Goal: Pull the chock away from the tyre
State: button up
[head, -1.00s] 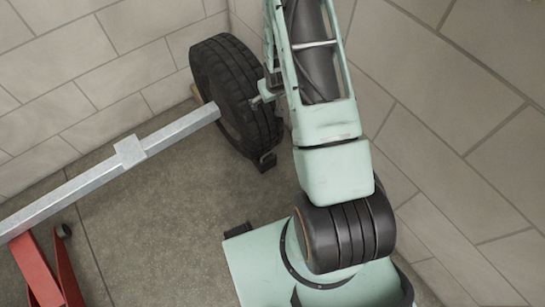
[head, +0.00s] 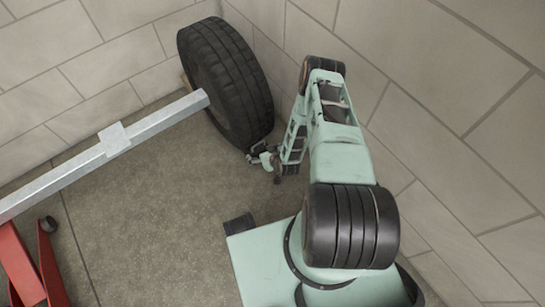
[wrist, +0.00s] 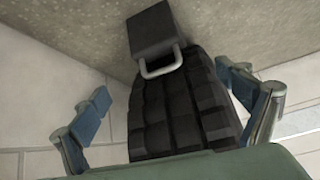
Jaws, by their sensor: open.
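The black tyre (head: 226,78) stands against the grey beam's end in the head view, and its tread (wrist: 180,110) fills the middle of the wrist view. The chock (wrist: 158,32) is a dark block on the floor at the tyre's foot, with a pale metal loop handle (wrist: 163,66) facing my gripper. My gripper (wrist: 162,84) is open, with one blue-grey finger on each side of the handle and nothing held between them. In the head view my gripper (head: 264,158) is low beside the tyre's foot and largely hides the chock.
A grey metal beam (head: 60,178) runs from the tyre to the left, above the floor. A red stand (head: 28,262) is at the lower left. Block walls (head: 430,100) rise behind and right of my arm. The floor (head: 150,210) between stand and tyre is clear.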

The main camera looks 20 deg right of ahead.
aim_at(258, 148)
jog(key=shift+s+d+f+t, duration=0.15)
jog(key=shift+f+t, duration=0.15)
jog(key=shift+f, duration=0.35)
jog(key=b+x, duration=0.5)
jog(key=x, duration=0.4)
jog(key=shift+f, duration=0.3)
jog(key=shift+w+f, duration=0.4)
jog(key=shift+w, duration=0.2)
jog(key=c, duration=2.1)
jog(key=shift+c, duration=0.2)
